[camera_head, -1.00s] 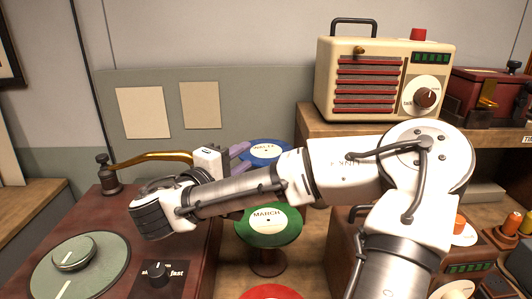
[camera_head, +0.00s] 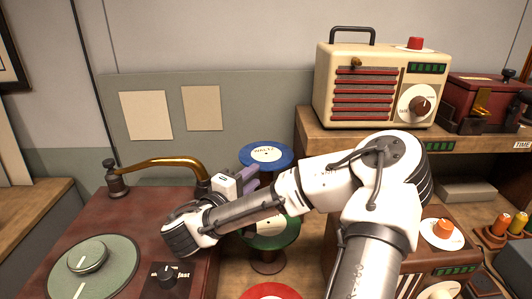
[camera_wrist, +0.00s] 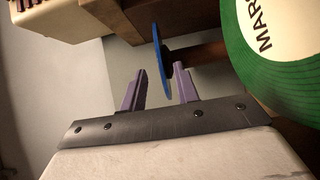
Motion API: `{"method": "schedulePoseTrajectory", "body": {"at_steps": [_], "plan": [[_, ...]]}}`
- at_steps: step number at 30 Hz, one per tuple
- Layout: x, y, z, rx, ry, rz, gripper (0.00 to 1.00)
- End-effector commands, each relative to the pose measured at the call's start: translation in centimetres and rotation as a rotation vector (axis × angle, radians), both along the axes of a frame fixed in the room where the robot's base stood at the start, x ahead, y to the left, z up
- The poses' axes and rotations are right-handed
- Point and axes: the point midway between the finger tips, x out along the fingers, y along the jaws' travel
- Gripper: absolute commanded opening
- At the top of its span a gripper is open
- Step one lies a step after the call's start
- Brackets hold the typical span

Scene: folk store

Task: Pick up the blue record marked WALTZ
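The blue record (camera_head: 266,154) lies on a stand, its pale label facing up and lettered WALTZ. In the wrist view the blue record (camera_wrist: 161,55) shows edge-on, its near rim in the gap between my purple fingers. My gripper (camera_head: 251,177) is at the record's lower left in the head view, and a fingertip overlaps its rim there. My gripper (camera_wrist: 160,68) is open, with a gap visible on both sides of the disc. I see no finger clearly pressing on it.
The green MARCH record (camera_head: 270,243) stands just below, partly behind my arm; it also fills the right of the wrist view (camera_wrist: 275,80). A red record (camera_head: 272,291) is nearer. A cream radio (camera_head: 370,85) stands on the shelf, a turntable cabinet (camera_head: 120,215) at left.

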Motion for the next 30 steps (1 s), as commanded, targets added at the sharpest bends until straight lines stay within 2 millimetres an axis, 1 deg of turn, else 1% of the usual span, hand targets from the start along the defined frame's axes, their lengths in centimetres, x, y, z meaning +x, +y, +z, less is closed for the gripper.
{"method": "schedulePoseTrajectory", "body": {"at_steps": [1,7,8,12,20,23,27,30], "plan": [[0.3,-0.3,0.3,0.004,0.004,-0.003,0.31],[1.7,-1.4,0.4,0.001,0.002,-0.005,0.31],[2.2,-1.7,0.5,-0.003,0.000,-0.006,0.31],[3.3,-2.4,0.2,-0.001,0.000,-0.003,0.31],[3.5,-2.6,0.0,-0.001,0.001,-0.002,0.31],[3.5,-2.6,0.0,-0.001,0.001,-0.002,0.19],[3.5,-2.6,0.0,0.000,0.000,-0.002,0.01],[3.5,-2.6,0.0,0.000,0.000,-0.002,0.00]]}}
